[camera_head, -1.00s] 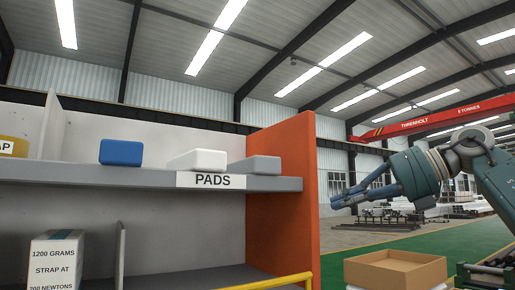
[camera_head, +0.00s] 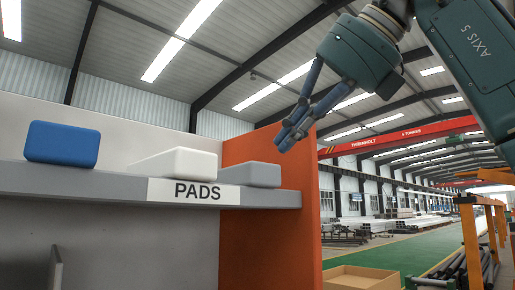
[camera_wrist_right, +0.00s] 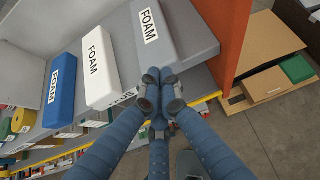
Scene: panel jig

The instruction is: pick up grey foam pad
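The grey foam pad (camera_head: 250,173) lies on the shelf at its right end, beside the orange end panel. It also shows in the right wrist view (camera_wrist_right: 165,52), with a FOAM label on its top. My right gripper (camera_head: 286,137) is above and to the right of the pad in the head view, apart from it. Its blue fingers come together at the tips, with nothing between them. In the right wrist view the fingertips (camera_wrist_right: 160,103) show just below the pad's near end. My left gripper is not in view.
A white foam pad (camera_head: 178,166) and a blue foam pad (camera_head: 62,144) lie left of the grey one on the shelf (camera_head: 110,187). A PADS label (camera_head: 194,192) is on the shelf front. The orange panel (camera_head: 268,233) rises above the shelf. A cardboard box (camera_head: 362,279) stands lower right.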

